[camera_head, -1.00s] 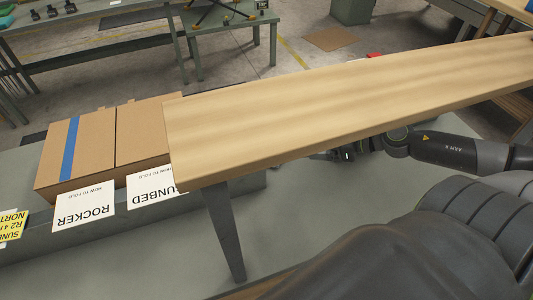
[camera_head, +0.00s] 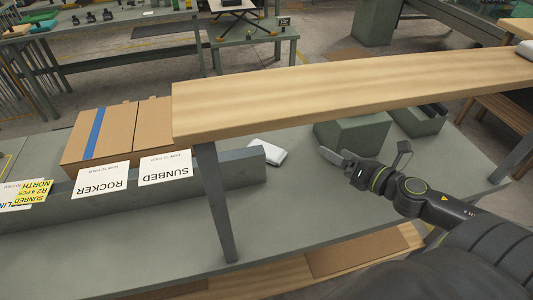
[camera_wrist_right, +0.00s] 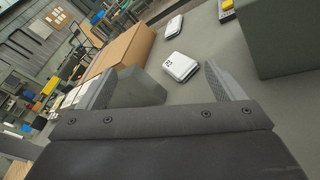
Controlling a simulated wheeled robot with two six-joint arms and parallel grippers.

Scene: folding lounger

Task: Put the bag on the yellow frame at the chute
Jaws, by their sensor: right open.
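My right gripper (camera_head: 336,158) is under the raised wooden shelf, above the grey table surface. It is open and empty; its two spread fingers also show in the right wrist view (camera_wrist_right: 160,82). A white packet (camera_head: 268,153) lies on the grey surface to the left of the gripper, beside the end of a grey rail. The right wrist view shows a white packet with a dark printed mark (camera_wrist_right: 182,67) beyond the fingers, apart from them. A second white packet (camera_wrist_right: 174,27) lies farther off. I cannot tell which packet is the bag. No yellow frame or chute is identifiable. My left gripper is out of view.
The wooden shelf (camera_head: 350,87) crosses above the arm, on a grey leg (camera_head: 217,205). Cardboard boxes (camera_head: 118,132) and the grey rail (camera_head: 235,172) with ROCKER and SUNBED cards are at left. The table surface in front is clear.

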